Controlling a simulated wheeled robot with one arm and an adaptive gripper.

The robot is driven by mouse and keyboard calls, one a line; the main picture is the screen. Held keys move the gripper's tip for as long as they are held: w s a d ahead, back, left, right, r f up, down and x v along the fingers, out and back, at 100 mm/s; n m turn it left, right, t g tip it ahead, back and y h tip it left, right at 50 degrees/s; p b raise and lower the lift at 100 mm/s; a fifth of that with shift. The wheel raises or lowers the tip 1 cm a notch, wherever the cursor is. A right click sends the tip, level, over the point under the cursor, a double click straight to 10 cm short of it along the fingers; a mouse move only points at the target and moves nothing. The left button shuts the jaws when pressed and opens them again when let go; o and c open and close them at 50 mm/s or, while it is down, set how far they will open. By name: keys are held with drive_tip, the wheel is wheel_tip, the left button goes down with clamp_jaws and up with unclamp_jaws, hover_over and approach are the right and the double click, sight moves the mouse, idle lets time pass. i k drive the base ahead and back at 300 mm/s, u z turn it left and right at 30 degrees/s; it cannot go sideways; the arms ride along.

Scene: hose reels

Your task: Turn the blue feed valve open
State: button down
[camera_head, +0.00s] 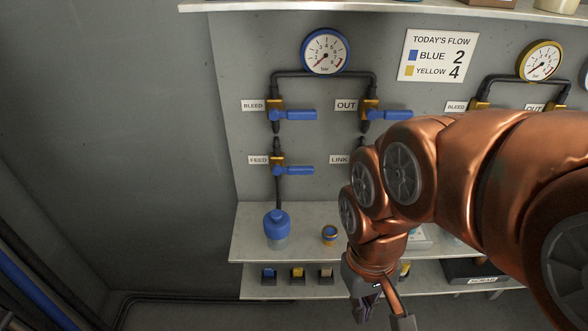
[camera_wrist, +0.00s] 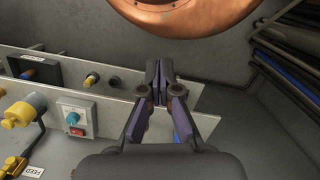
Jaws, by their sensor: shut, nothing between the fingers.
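The blue feed valve (camera_head: 295,170) is on the wall panel in the head view, right of the FEED label (camera_head: 258,160). Its brass body sits on a vertical dark pipe, and its blue lever points right, crosswise to the pipe. Above that pipe is a blue gauge (camera_head: 326,51). My gripper (camera_head: 383,313) is at the bottom of the head view, below and right of the valve and well apart from it. In the wrist view my gripper (camera_wrist: 158,76) has its fingertips together with nothing between them. I cannot make out the blue feed valve in the wrist view.
Blue BLEED (camera_head: 295,115) and OUT (camera_head: 393,115) levers sit above, also pointing right. A shelf (camera_head: 252,222) below holds a blue-capped bottle (camera_head: 277,228) and a small blue-and-yellow ring-shaped item (camera_head: 329,234). My arm covers the right side. The wrist view shows a yellow-capped item (camera_wrist: 22,112).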

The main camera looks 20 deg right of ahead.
sight(277, 170)
drive_tip(key=z, duration=1.45)
drive_tip(key=k, duration=1)
drive_tip(key=u, duration=1.7)
